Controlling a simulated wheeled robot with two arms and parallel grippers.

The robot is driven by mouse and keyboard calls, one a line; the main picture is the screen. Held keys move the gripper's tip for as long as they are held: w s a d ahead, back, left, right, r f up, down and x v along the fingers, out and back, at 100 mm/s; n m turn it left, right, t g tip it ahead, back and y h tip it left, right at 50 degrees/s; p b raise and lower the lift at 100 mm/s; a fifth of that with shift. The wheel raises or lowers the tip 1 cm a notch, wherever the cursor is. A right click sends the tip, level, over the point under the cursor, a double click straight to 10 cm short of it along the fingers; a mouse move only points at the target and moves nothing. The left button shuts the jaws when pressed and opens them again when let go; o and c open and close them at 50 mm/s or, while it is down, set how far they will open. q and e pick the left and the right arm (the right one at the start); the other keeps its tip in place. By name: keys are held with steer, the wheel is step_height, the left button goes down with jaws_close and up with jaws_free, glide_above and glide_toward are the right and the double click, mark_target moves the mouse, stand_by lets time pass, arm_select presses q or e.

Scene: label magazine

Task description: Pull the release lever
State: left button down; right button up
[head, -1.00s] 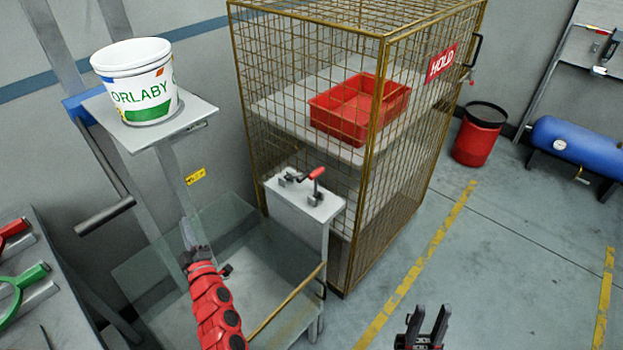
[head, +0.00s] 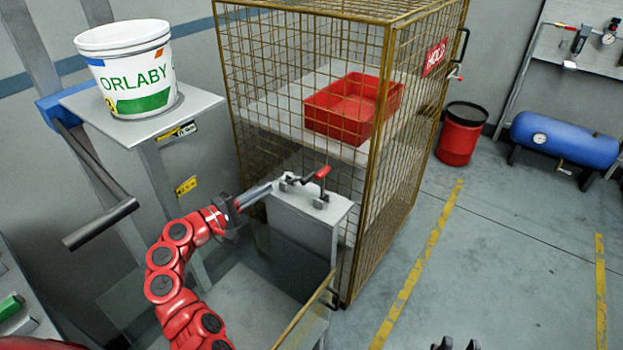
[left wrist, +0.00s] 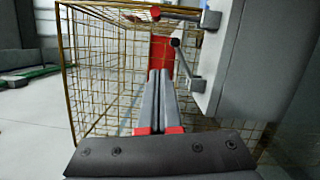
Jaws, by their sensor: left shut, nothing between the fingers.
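A lever with a red grip (head: 322,172) stands on top of a grey box-shaped stand (head: 305,215). A second, dark lever (left wrist: 181,58) with a rounded tip is on the same stand, and the red-tipped lever (left wrist: 172,14) also shows in the left wrist view. I cannot tell from looks which is the release lever. My left gripper (head: 270,187) is shut and empty, its tips beside the stand's top left edge, close to the dark lever; contact cannot be told. My right gripper (head: 458,344) shows only its fingertips at the bottom edge, apart and empty.
A wire cage (head: 395,150) holding a red bin (head: 345,110) stands right behind the stand. A white bucket (head: 128,75) rests on a raised plate at the left, above a dark bar handle (head: 100,225). A clear-sided chute (head: 245,300) lies below.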

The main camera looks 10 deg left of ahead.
mark_target(304, 182)
arm_select(q)
steer(key=shift+s+d+r, duration=0.1)
steer(key=shift+r, duration=0.05)
steer(key=p+x, duration=0.1)
steer(key=x, duration=0.9)
steer(key=shift+s+d+p, duration=0.1)
steer(key=shift+p, duration=0.25)
steer(key=d, duration=0.1)
steer(key=p, duration=0.1)
steer(key=s+d, duration=0.1)
steer(key=shift+d+r, duration=0.3)
steer(key=shift+r, duration=0.05)
steer(key=shift+s+d+p, duration=0.2)
steer(key=shift+d+p, duration=0.15)
steer(key=shift+d, duration=0.15)
steer(key=shift+d+m, duration=0.1)
steer(key=shift+m, duration=0.2)
